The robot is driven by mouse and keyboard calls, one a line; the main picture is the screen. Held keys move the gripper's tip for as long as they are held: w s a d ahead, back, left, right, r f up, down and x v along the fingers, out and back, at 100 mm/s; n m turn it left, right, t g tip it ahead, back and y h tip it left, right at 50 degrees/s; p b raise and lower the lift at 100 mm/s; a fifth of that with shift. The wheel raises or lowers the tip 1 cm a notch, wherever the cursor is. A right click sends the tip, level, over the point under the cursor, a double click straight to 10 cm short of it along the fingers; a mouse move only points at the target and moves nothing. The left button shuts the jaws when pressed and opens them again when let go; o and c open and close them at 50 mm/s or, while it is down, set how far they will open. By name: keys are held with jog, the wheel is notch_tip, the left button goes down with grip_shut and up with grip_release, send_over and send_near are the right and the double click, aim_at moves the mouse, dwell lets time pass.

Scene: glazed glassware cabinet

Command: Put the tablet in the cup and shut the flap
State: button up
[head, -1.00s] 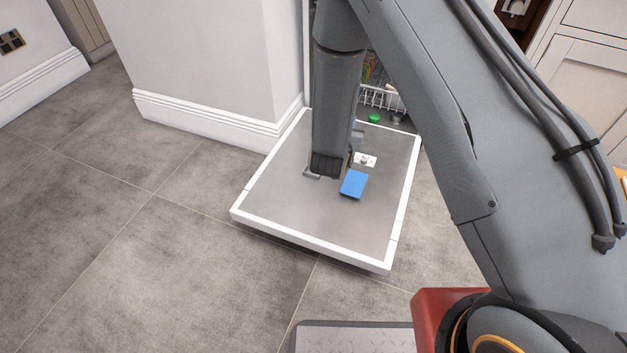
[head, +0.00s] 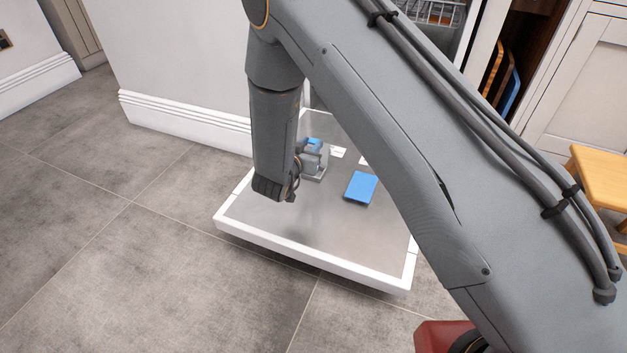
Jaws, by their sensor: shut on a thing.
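My gripper (head: 314,153) hangs over the lowered door, left of the blue panel. It is shut on a small blue thing (head: 314,142), which appears to be the tablet; the fingers hide part of it. The flap appears to be the flat blue rectangular panel (head: 361,188) on the door's inner face; I cannot tell its exact angle. The edge of a white piece (head: 362,161) shows just beyond the panel, mostly behind my arm. The cup cannot be made out.
The lowered door (head: 310,262) has a grey inner face and a raised white rim. A white wall stands at the left. A wire rack (head: 430,12) shows at the top, and a wooden stool (head: 600,178) stands at the right. Grey floor is clear at the left.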

notch_tip(320, 180, down, 10)
jog(key=b, duration=0.5)
jog(key=shift+f, duration=0.1)
jog(key=shift+f, duration=0.35)
jog(key=shift+f, duration=0.15)
jog(key=o, duration=1.1)
jog(key=shift+f, duration=0.1)
